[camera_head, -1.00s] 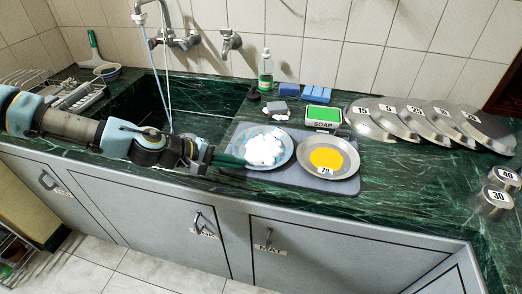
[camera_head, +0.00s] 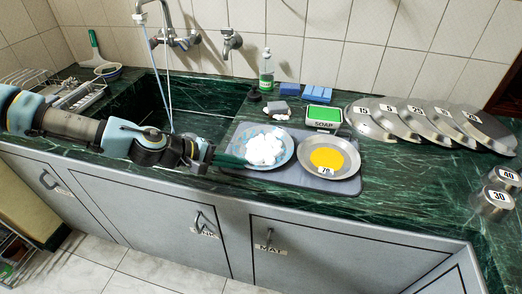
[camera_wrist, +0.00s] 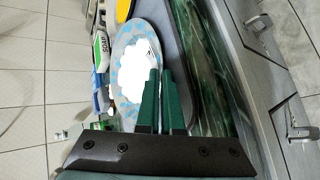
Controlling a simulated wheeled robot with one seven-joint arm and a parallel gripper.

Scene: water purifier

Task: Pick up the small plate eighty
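A small plate (camera_head: 284,160) with a blue pattern, heaped with white foam, lies on the grey mat at the sink's right. It also shows in the wrist view (camera_wrist: 122,50). A small tag is partly visible on its rim there; its number is unreadable. My gripper (camera_head: 240,163) reaches in from the left, its green fingers at the plate's near left rim. In the wrist view the fingers (camera_wrist: 160,72) are close together and overlap the rim. I cannot tell whether they grip it or leave a slight gap.
A metal plate (camera_head: 345,168) with a yellow middle, labelled 70 or 79, lies just right on the same mat (camera_head: 290,179). Behind are a green soap box (camera_head: 323,114), sponges (camera_head: 318,93) and a bottle (camera_head: 266,74). The sink (camera_head: 135,108) is left.

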